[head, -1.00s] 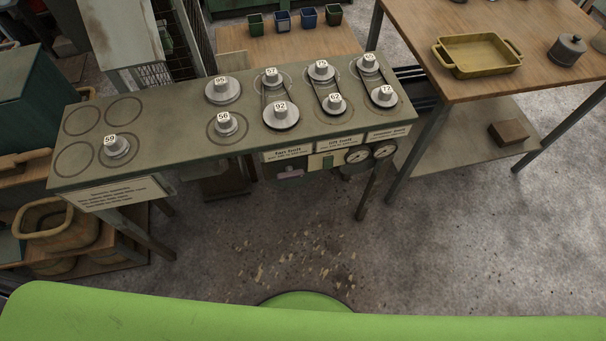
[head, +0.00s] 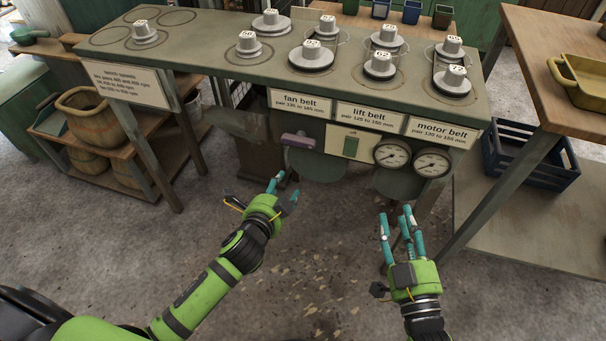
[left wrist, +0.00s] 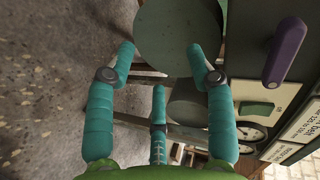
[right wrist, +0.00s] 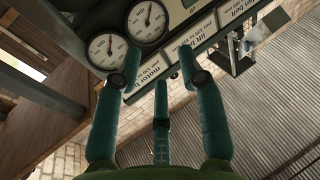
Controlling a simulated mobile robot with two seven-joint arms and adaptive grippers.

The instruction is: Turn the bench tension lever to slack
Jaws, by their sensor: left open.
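The tension lever is a short purple handle (head: 298,140) on the front of the green bench (head: 225,82), below the fan belt plate. It also shows at the upper right of the left wrist view (left wrist: 287,52). My left gripper (head: 284,189) is open and empty, in front of and below the lever, and not touching it. In the left wrist view its fingers (left wrist: 160,62) are spread, with the lever to their right. My right gripper (head: 398,218) is open and empty, below the two gauges (head: 411,160). Its fingers are apart in the right wrist view (right wrist: 158,72).
Several numbered pulleys stand on the bench top, including 92 (head: 312,60) and 72 (head: 453,85). A green switch (head: 351,146) sits right of the lever. A wooden table (head: 550,60) and a blue crate (head: 530,157) stand at the right. The floor before the bench is clear.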

